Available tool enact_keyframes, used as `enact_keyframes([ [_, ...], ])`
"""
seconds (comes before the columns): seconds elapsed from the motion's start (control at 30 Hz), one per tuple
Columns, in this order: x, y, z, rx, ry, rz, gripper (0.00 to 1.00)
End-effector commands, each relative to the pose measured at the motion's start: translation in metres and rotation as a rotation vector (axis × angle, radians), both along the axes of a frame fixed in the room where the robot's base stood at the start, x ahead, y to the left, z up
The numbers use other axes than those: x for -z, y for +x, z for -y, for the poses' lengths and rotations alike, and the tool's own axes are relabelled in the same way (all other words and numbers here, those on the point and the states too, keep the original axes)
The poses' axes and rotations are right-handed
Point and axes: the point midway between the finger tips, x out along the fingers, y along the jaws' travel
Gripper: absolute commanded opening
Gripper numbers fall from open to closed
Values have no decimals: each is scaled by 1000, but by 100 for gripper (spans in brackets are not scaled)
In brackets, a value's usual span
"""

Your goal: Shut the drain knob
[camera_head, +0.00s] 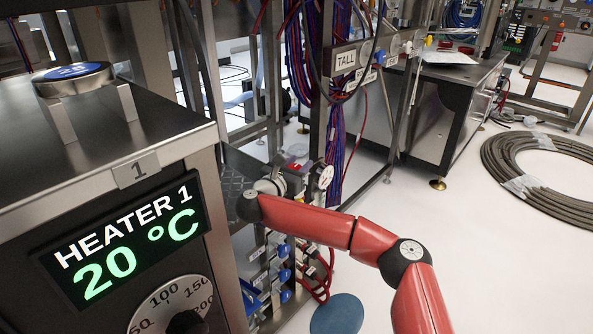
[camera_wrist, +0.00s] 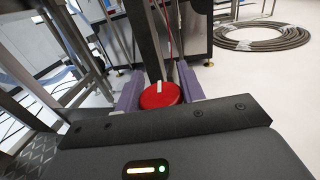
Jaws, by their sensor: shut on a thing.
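The drain knob (camera_wrist: 160,95) is a round red knob with a white mark on its top. In the wrist view it sits between the two purple-grey fingers of my gripper (camera_wrist: 160,88), which are shut on it from both sides. The white mark runs slightly slanted, nearly along the view's upright direction. In the head view a small patch of red (camera_head: 294,167) shows at the end of my arm, beside the metal frame; my wrist hides much of that spot. I cannot read a label for the knob.
A heater box (camera_head: 125,240) reading 20 °C stands close on the left, with a round metal piece (camera_head: 73,78) on top. Several blue valve handles (camera_head: 284,275) sit below my wrist. Cables (camera_head: 337,150) hang behind. A coiled hose (camera_head: 535,170) lies on open floor at right.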

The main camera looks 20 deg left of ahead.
Motion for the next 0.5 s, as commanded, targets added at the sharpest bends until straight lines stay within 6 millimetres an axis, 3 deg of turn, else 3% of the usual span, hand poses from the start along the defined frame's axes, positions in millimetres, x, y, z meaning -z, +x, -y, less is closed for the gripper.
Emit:
enact_keyframes([
  [0.5, 0, 0, 2, 157, 0, 1, 16],
])
